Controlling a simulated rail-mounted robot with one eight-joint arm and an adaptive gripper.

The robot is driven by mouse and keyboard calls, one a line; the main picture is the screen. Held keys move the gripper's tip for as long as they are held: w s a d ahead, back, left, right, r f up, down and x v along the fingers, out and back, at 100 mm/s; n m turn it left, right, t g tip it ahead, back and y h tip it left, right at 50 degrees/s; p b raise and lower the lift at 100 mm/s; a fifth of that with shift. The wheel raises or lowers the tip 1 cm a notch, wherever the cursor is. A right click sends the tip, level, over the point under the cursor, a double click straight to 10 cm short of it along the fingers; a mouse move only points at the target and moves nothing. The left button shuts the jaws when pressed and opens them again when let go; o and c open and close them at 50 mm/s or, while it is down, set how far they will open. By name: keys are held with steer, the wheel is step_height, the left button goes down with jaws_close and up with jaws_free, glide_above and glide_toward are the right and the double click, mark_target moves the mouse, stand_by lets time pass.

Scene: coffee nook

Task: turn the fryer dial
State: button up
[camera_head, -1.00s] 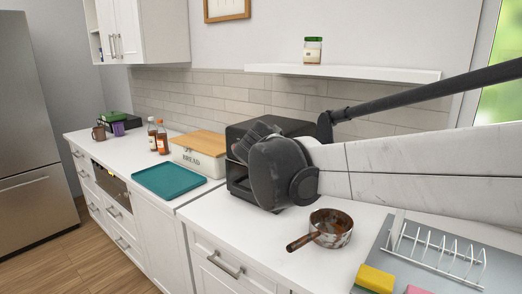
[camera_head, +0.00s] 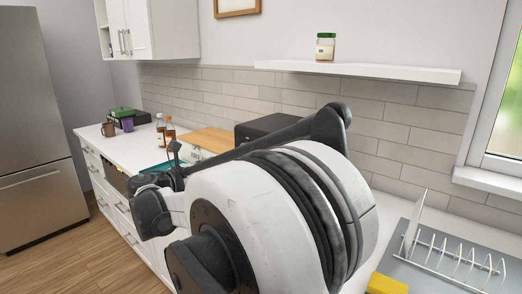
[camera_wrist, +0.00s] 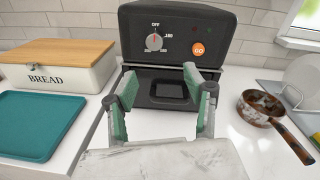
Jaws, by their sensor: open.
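The black fryer (camera_wrist: 178,55) stands on the counter against the tiled wall, ahead of my gripper in the wrist view. Its round silver dial (camera_wrist: 155,43) is on the upper front panel, with a red pointer aimed up at OFF. An orange GO button (camera_wrist: 198,49) is to the right of the dial. My gripper (camera_wrist: 155,82) is open and empty, its two fingers spread below the dial and apart from it. In the head view my arm hides the fryer's front; only its top (camera_head: 268,127) shows.
A bread box (camera_wrist: 60,70) and a teal tray (camera_wrist: 38,122) are left of the fryer. A rusty brown pan (camera_wrist: 266,107) is to the right, handle toward the front. In the head view, a white rack (camera_head: 450,255) and yellow sponge (camera_head: 386,284) are at the right.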

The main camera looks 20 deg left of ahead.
mark_target(243, 149)
steer(key=x, duration=0.8)
steer(key=a+x, duration=0.1)
steer(key=x, duration=0.4)
steer(key=shift+w+d, duration=0.1)
steer(key=shift+w, duration=0.15)
steer(key=c, duration=1.1)
